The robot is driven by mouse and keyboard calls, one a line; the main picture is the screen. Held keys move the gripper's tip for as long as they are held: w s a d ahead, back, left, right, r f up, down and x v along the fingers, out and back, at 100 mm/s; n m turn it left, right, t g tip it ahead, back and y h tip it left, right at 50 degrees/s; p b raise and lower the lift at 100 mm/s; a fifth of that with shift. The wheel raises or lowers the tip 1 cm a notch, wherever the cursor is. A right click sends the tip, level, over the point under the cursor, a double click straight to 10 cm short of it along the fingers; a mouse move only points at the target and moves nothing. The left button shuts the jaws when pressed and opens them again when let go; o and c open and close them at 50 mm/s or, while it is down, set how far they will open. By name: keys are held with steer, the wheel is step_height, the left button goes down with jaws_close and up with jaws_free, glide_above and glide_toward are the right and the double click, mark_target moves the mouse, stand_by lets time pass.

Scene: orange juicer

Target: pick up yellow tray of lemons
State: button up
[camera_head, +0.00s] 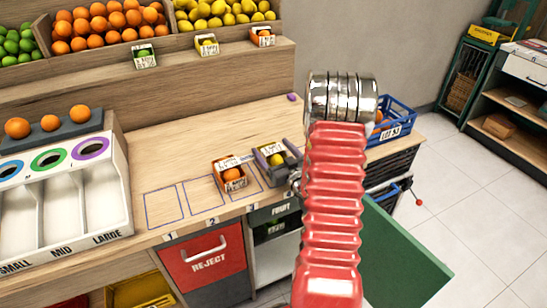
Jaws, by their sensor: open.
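A small tray of lemons (271,150) with a printed label stands on the wooden counter, right of the small orange tray. A yellow lemon shows in it. My gripper (273,160) is open at this tray, with a grey finger on its left side and another on its right. I cannot tell whether the fingers touch it. My red ribbed arm with its chrome end hides the counter just to the right. Another small labelled tray with yellow fruit (207,45) stands on the upper ledge.
A small tray of oranges (230,175) stands close left of my gripper, near outlined counter squares. A sorter (70,175) with oranges stands at left. Fruit bins line the back. A blue crate (396,118) is right of my arm. The counter's middle back is clear.

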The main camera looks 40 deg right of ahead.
mark_target(273, 149)
steer(key=shift+c, duration=0.6)
steer(key=c, duration=1.1)
steer(key=shift+c, duration=0.2)
steer(key=shift+r, duration=0.2)
steer(key=shift+r, duration=4.85)
